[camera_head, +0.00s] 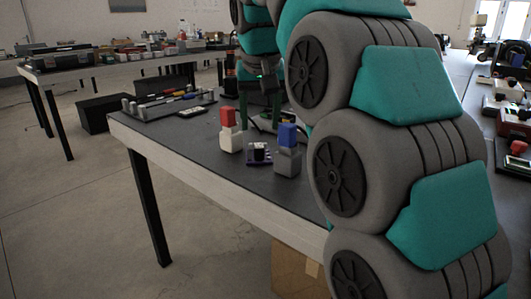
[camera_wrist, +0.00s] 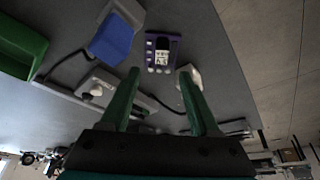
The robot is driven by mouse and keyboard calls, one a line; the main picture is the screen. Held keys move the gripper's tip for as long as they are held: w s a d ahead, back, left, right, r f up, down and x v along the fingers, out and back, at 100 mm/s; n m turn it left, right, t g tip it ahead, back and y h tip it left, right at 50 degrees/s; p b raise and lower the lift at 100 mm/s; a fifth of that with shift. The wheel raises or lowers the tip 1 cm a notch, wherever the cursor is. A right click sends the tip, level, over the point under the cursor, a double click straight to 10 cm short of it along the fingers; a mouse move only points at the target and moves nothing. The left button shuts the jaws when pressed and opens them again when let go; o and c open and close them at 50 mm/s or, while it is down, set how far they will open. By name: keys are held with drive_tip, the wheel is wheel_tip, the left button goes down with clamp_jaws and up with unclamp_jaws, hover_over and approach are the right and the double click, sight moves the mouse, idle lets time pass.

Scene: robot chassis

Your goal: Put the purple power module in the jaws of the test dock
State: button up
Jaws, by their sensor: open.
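The purple power module (camera_head: 259,154) lies flat on the dark table between a white block with a red top and a grey block with a blue top. In the wrist view the module (camera_wrist: 150,52) shows a dark face with a light label and pale studs along its edge, just beyond the fingertips. My gripper (camera_head: 262,118) is above and behind it in the head view, pointing down. Its green fingers (camera_wrist: 158,72) are apart with nothing between them. I cannot tell for sure which thing is the test dock; a pale device with a cable (camera_wrist: 98,86) lies near the module.
The red-topped block (camera_head: 229,131) and the blue-topped block (camera_head: 287,152) stand close on either side of the module. A grey rack (camera_head: 160,104) lies at the table's far left. A green box (camera_wrist: 18,48) shows in the wrist view. The table front is clear.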

sight(258, 144)
drive_tip(key=shift+x, duration=3.55)
drive_tip(key=shift+a, duration=0.1)
clamp_jaws()
